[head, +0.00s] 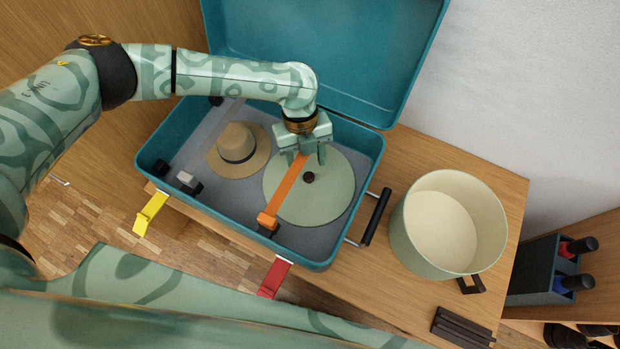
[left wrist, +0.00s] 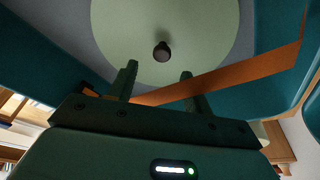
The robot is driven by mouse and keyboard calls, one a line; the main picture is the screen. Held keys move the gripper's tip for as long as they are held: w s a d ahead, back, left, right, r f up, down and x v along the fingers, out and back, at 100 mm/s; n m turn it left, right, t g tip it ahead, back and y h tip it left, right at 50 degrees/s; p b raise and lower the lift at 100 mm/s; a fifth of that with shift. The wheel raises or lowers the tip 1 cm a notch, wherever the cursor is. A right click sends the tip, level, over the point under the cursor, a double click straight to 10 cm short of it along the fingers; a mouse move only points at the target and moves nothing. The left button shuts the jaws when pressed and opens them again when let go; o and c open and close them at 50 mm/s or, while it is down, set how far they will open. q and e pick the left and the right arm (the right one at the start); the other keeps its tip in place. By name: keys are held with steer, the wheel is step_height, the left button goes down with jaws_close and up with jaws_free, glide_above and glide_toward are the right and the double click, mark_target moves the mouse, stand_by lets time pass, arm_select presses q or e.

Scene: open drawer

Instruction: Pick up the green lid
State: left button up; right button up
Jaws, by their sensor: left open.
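The green lid (head: 335,196) is a pale green disc with a dark round knob (head: 308,178). It lies in the right part of the open teal suitcase (head: 345,245). In the left wrist view the lid (left wrist: 205,25) fills the upper middle, with its knob (left wrist: 162,51) just beyond the fingertips. My left gripper (head: 308,160) is open over the lid, close to the knob, and its jaws look empty. An orange strap (head: 287,190) runs across the lid's left part and passes by the fingers; I cannot tell if it touches them. My right gripper is not in view.
A straw hat (head: 222,158) lies left of the lid in the suitcase. The raised suitcase lid (head: 330,50) stands behind. A cream pot (head: 415,232) stands on the wooden table (head: 505,200) to the right. Yellow (head: 150,212) and red (head: 273,278) latches stick out in front.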

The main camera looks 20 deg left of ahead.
mark_target(309, 175)
arm_select(q)
steer(key=b+x, duration=0.1)
steer(key=x, duration=0.2)
steer(key=b+x, duration=0.1)
steer(key=shift+w+a+f+b, duration=0.1)
steer(key=shift+w+f+b, duration=0.15)
steer(key=shift+f+b, duration=0.1)
steer(key=shift+f, duration=0.35)
steer(key=shift+s+r, duration=0.1)
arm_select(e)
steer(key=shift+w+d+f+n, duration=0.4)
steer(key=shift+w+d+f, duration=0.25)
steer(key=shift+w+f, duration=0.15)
arm_select(q)
jaws_close()
steer(key=shift+r, duration=0.1)
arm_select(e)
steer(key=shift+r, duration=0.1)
